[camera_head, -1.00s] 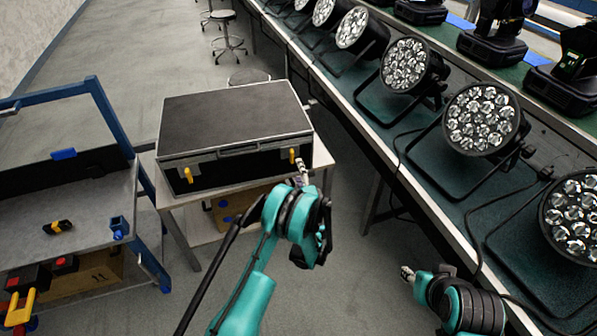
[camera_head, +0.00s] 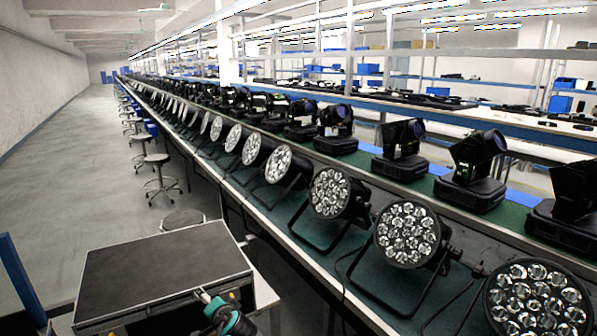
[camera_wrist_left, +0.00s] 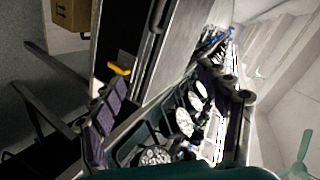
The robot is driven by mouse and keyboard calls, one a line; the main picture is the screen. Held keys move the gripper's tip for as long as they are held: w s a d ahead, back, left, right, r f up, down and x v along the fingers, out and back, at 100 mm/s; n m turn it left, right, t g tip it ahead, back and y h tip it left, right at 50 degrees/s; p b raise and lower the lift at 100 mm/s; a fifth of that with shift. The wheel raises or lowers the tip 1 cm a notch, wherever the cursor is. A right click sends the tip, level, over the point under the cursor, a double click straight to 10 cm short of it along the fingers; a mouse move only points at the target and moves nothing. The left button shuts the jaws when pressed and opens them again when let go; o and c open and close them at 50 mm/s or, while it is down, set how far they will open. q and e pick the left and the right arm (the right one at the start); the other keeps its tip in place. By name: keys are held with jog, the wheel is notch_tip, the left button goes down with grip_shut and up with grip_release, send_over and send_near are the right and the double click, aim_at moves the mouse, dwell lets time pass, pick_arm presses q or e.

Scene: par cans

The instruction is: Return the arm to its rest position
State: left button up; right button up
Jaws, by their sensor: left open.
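My left gripper (camera_head: 203,296) is at the bottom of the head view, in front of the black case's front side. It is open, with nothing seen between its fingers. Part of my teal left arm (camera_head: 232,318) shows behind it. The black case (camera_head: 165,262) is closed and sits on a small table. In the left wrist view a yellow latch (camera_wrist_left: 119,68) of the case shows near the gripper. Whether the gripper touches the case cannot be told. My right gripper is out of view.
A long bench (camera_head: 318,262) carries a row of par cans (camera_head: 407,234) to the right of the case. Moving-head lights (camera_head: 470,170) stand behind them. Stools (camera_head: 160,175) line the bench's left side. The aisle floor (camera_head: 75,165) at left is clear. A blue frame (camera_head: 20,275) stands at lower left.

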pick_arm(q)
jog(key=s+d+n+g+h, duration=0.1)
jog(key=s+d+n+h, duration=0.1)
jog(key=s, duration=1.3)
jog(key=s+d+n+g+h, duration=0.2)
jog(key=s+d+n+h, duration=0.1)
jog(key=s, duration=1.2)
jog(key=shift+s+d+r+n+h, duration=0.3)
jog(key=shift+s+d+r+h, duration=0.1)
jog(key=shift+d+h, duration=0.55)
